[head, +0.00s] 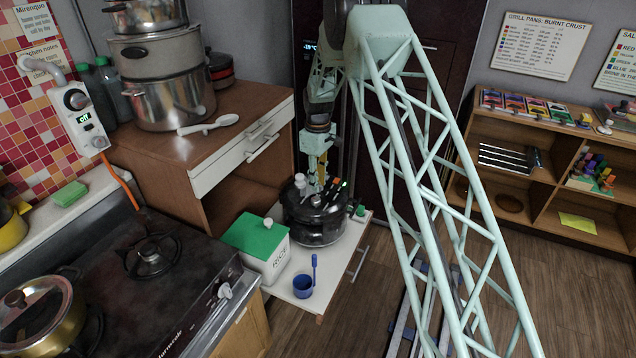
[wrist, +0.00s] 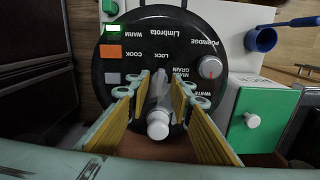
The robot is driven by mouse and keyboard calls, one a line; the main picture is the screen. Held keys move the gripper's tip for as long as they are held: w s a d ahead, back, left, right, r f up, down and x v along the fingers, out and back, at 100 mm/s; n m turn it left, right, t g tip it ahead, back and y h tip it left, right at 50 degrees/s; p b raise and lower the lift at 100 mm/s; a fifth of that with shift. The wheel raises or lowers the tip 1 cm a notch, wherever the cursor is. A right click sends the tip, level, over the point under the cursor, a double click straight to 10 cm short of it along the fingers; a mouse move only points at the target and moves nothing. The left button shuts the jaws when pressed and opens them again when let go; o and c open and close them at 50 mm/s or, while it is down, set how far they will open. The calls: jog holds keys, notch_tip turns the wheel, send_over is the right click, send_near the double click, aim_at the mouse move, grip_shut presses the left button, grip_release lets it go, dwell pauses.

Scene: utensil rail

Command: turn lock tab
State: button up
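The black rice cooker (head: 316,228) stands on a white pull-out shelf, and its round lid panel (wrist: 165,38) fills the middle of the wrist view. The panel has a lit WARM button, an orange COOK button, a LOCK label and a dial. The grey lock tab (wrist: 159,92) lies below the LOCK label, with a pale round knob at its near end. My gripper (wrist: 160,82) is over the lid, its yellow-padded fingers apart on either side of the tab. Contact with the tab cannot be told. In the head view my gripper (head: 321,178) reaches down to the lid.
The white rice box (head: 262,262) with a green lid stands left of the cooker. A blue cup (head: 303,287) with a blue handle stands in front. The stove (head: 150,285) is at front left.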

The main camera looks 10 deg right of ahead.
jog(key=shift+r, duration=0.1)
jog(key=shift+r+p, duration=1.15)
jog(key=shift+r, duration=1.75)
jog(key=shift+r, duration=0.15)
notch_tip(320, 180, up, 12)
